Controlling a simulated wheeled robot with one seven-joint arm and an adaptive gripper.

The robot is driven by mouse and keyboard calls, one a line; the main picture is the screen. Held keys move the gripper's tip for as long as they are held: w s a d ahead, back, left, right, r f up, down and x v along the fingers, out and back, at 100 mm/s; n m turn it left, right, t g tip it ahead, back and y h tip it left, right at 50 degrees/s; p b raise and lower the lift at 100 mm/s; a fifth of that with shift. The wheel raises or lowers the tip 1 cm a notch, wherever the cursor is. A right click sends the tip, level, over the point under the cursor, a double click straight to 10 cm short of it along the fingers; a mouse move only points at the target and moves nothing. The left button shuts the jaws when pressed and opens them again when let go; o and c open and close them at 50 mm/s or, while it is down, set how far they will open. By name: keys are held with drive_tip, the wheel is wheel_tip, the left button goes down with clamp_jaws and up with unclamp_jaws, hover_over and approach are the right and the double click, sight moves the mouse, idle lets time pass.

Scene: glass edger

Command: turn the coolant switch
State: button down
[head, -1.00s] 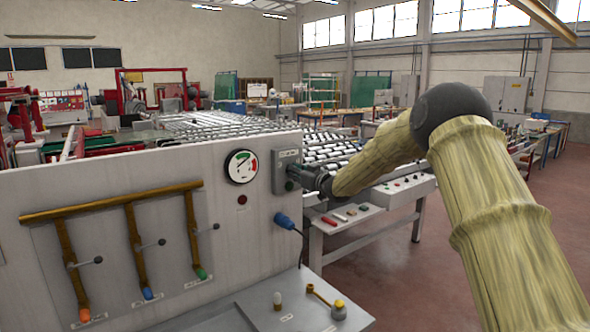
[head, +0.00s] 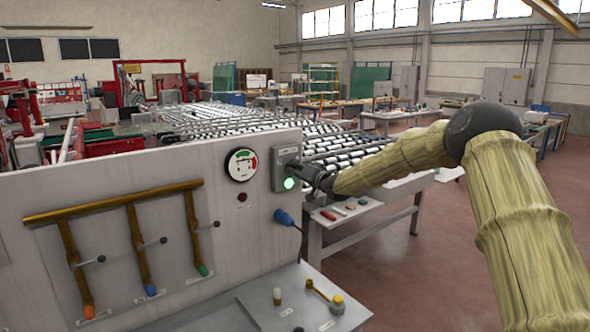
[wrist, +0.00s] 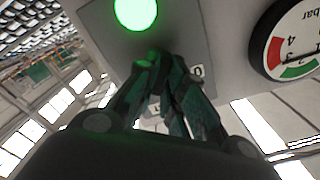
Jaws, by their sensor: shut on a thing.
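The coolant switch is on a grey box (head: 286,156) at the right end of the machine's front panel. A round green lamp (head: 289,183) low on the box is lit, and it glows large at the top of the wrist view (wrist: 135,12). My gripper (head: 298,171) is at the face of this box. In the wrist view my gripper (wrist: 158,68) has its fingertips together just past the lamp, shut on the switch knob. The fingers hide most of the knob, so its exact angle cannot be told.
A pressure gauge (head: 241,165) sits left of the box. A blue plug (head: 283,217) with a cable is below it. Several pipe valves (head: 150,244) are on the left of the panel. A roller table (head: 350,150) stands behind my arm. The floor at right is open.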

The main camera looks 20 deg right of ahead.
drive_tip(key=shift+d, duration=0.1)
idle(0.3)
drive_tip(key=c, duration=1.5)
unclamp_jaws()
drive_tip(key=shift+d, duration=0.1)
drive_tip(key=shift+s, duration=0.1)
drive_tip(key=v, duration=1.1)
drive_tip(key=shift+s+d, duration=0.15)
drive_tip(key=shift+s, duration=0.25)
